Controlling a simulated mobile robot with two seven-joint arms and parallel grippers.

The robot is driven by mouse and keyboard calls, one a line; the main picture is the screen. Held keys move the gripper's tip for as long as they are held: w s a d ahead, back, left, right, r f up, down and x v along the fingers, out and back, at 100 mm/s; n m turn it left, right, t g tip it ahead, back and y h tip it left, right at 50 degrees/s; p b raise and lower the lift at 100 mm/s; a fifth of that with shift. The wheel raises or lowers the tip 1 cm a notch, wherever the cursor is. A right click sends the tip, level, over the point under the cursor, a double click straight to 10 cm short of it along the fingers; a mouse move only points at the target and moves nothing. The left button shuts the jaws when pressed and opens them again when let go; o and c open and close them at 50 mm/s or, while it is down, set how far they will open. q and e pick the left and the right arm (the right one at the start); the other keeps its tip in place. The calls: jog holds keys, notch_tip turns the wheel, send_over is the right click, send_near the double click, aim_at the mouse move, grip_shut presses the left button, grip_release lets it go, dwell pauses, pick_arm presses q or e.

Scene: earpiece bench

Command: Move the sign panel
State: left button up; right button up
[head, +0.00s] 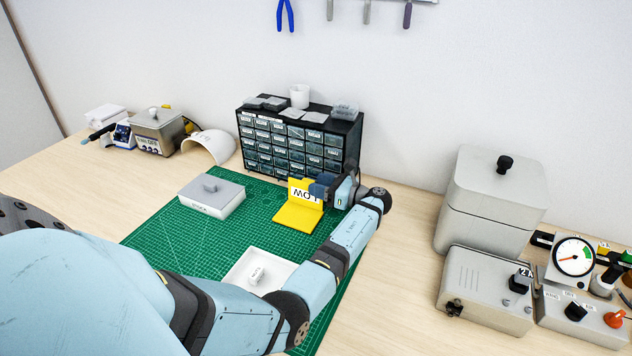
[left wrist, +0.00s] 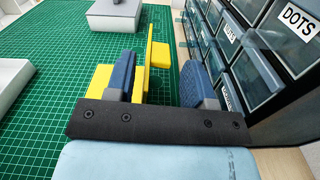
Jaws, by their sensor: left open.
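In the left wrist view, the upright yellow panel (left wrist: 149,50) shows between the open blue fingers of this gripper (left wrist: 160,85), closer to the left finger, with a gap to the right finger. My right gripper is not in view.
A black drawer cabinet (head: 350,140) stands close behind the panel, near the right finger. A grey lidded box (head: 228,205) and a white tray (head: 238,268) with a small labelled piece are on the mat (head: 170,235). Grey equipment (head: 485,285) stands at the right.

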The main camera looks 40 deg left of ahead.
pick_arm(q)
jog(key=shift+s+a, duration=0.2)
jog(key=shift+a, duration=0.5)
jog(key=shift+c, duration=0.8)
grip_shut()
jog(key=shift+s+r+n+p, duration=0.2)
jog(key=shift+s+n+p, duration=0.1)
jog(key=shift+p, duration=0.15)
jog(key=shift+s+d+f+n, duration=0.1)
jog(key=shift+n, duration=0.2)
jog(key=shift+o, duration=0.8)
grip_release()
